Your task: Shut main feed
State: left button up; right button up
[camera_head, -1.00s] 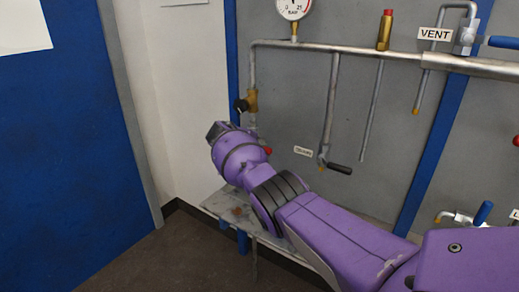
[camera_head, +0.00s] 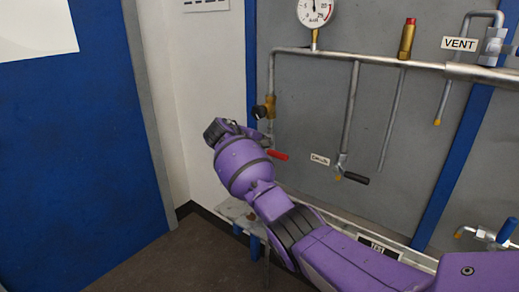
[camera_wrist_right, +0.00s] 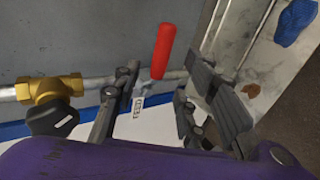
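A red lever handle (camera_head: 277,154) sits low on the vertical pipe at the left of the panel, pointing right and partly hidden by my right wrist. I see no clear contact. The label's text is unreadable. My left gripper is not in view.
A brass valve with a black knob (camera_head: 264,109) is on the same pipe, above the red handle. A black-handled drain valve (camera_head: 352,178), a gauge (camera_head: 315,12), and a VENT label (camera_head: 459,44) are to the right. A blue door (camera_head: 80,150) fills the left.

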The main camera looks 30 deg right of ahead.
jog(key=v, duration=0.4)
jog(key=shift+f, duration=0.15)
